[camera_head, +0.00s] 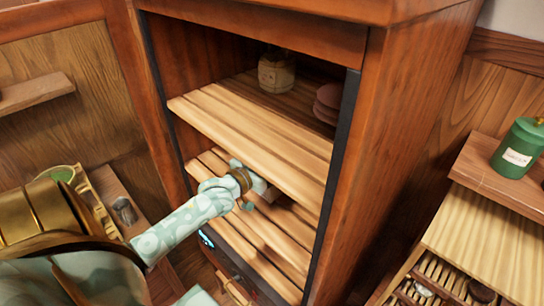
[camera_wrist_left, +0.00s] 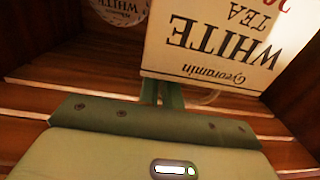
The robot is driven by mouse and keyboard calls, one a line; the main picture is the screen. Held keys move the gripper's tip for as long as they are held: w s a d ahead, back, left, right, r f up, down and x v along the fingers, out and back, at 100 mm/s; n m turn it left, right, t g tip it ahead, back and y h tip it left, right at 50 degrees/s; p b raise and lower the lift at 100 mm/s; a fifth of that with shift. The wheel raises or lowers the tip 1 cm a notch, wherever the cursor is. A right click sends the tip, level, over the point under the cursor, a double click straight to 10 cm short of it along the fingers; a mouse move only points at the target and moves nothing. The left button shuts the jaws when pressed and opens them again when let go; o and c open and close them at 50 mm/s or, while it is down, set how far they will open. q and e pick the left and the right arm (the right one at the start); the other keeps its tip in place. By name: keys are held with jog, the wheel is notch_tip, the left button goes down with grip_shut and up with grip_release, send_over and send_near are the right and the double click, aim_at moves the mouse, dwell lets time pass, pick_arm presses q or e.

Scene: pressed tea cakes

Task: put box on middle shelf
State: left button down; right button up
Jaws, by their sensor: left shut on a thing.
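A cream box (camera_wrist_left: 222,45) printed "WHITE TEA", upside down in the left wrist view, is between the fingers of my left gripper (camera_wrist_left: 160,95). The gripper is shut on the box's near edge. In the head view my left gripper (camera_head: 260,187) reaches into the wooden cabinet, below the upper shelf (camera_head: 250,130) and over the middle shelf (camera_head: 205,163). The upper shelf hides most of the box there. I cannot tell whether the box touches the shelf boards. My right gripper is not in view.
A round labelled package (camera_wrist_left: 118,8) lies deeper inside, left of the box in the wrist view. A jar (camera_head: 276,72) and pink discs (camera_head: 327,103) stand on the upper shelf. Cabinet side walls (camera_head: 395,150) bound the space. A green canister (camera_head: 519,148) is at the right.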

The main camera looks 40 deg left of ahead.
pick_arm(q)
jog(key=shift+s, duration=0.15)
jog(key=shift+f, duration=0.1)
jog(key=c, duration=1.6)
grip_release()
jog(key=s, duration=0.4)
jog(key=s+b, duration=0.1)
jog(key=s, duration=0.7)
jog(key=shift+a, duration=0.25)
